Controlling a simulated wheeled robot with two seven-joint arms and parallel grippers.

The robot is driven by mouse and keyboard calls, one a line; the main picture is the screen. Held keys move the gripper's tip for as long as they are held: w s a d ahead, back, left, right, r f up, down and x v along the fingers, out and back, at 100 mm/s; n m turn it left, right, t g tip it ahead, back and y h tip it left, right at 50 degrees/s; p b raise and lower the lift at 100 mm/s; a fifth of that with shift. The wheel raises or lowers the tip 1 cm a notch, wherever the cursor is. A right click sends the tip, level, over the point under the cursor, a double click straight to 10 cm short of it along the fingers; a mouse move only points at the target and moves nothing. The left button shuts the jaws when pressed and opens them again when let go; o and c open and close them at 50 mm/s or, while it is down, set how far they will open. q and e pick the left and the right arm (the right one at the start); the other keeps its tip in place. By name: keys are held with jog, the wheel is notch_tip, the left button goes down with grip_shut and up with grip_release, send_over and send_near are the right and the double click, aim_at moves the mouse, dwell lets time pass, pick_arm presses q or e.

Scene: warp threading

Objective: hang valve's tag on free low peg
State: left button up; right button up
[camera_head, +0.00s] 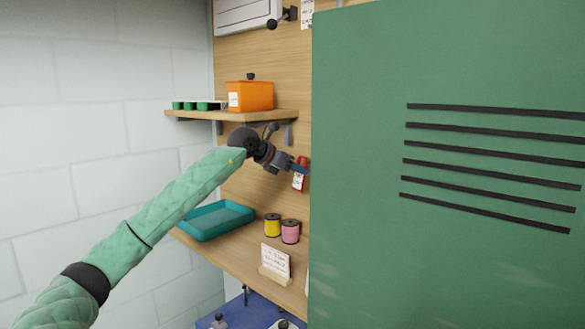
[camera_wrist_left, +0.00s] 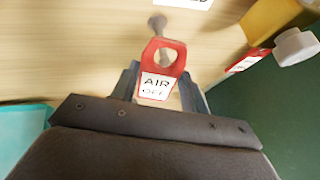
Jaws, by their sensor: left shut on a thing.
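My left gripper (camera_head: 297,166) is shut on a red tag (camera_head: 300,180) with a white label, in front of the wooden back panel. In the left wrist view the tag (camera_wrist_left: 166,52) reads "AIR OFF" and has a hole in its upper part. It sits between the fingers of the gripper (camera_wrist_left: 158,88). A bare metal peg (camera_wrist_left: 157,22) sticks out of the panel just past the tag's top edge. The peg does not visibly pass through the hole; whether they touch I cannot tell. My right gripper is out of view.
A large green panel (camera_head: 450,70) with dark slots blocks the right side. A shelf (camera_head: 205,114) above holds an orange box (camera_head: 250,96). Below are a teal tray (camera_head: 216,220), a yellow spool (camera_head: 272,224) and a pink spool (camera_head: 290,231). A yellow object (camera_wrist_left: 270,20) lies right of the peg.

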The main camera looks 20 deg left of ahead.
pick_arm(q)
jog(key=shift+w+d, duration=0.1)
jog(key=shift+w, duration=0.4)
jog(key=shift+w+d+p, duration=0.2)
jog(key=shift+w+p, duration=0.1)
jog(key=shift+p, duration=0.1)
jog(key=shift+w+d, duration=0.1)
jog(key=shift+w, duration=0.2)
jog(key=shift+w+f, duration=0.15)
jog(key=shift+f, duration=0.15)
jog(key=shift+w+d+f+b, duration=0.2)
jog(key=shift+w+f+b, duration=0.2)
jog(key=shift+w+b, duration=0.1)
jog(key=o, duration=0.9)
jog(key=shift+c, duration=0.2)
jog(key=shift+o, duration=0.9)
jog(key=shift+s, duration=0.1)
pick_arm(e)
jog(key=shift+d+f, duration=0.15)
